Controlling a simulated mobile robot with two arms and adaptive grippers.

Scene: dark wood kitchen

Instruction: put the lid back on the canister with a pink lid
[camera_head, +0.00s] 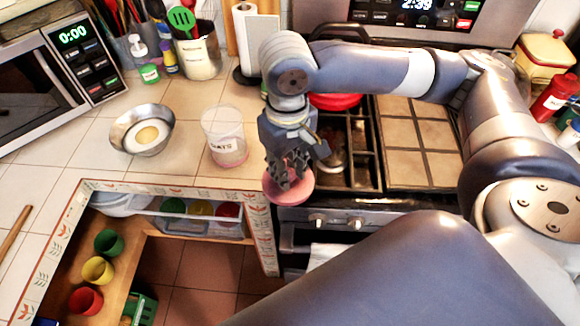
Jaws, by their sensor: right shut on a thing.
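The canister (224,136) is clear with a pinkish base and lettering on its side. It stands upright and open on the tiled counter, left of my right gripper. My right gripper (288,180) is shut on the pink lid (290,190), near the counter's front corner beside the stove. The gripper's fingers hide part of the lid's top. The lid is apart from the canister, to its right and nearer to me. My left gripper is not in view.
A metal bowl (142,130) stands left of the canister. A utensil crock (197,55) and a paper towel roll (245,40) stand behind. The stove (415,140) is to the right. Below the counter are colored cups (97,269) on a shelf. Bare tiles lie around the canister.

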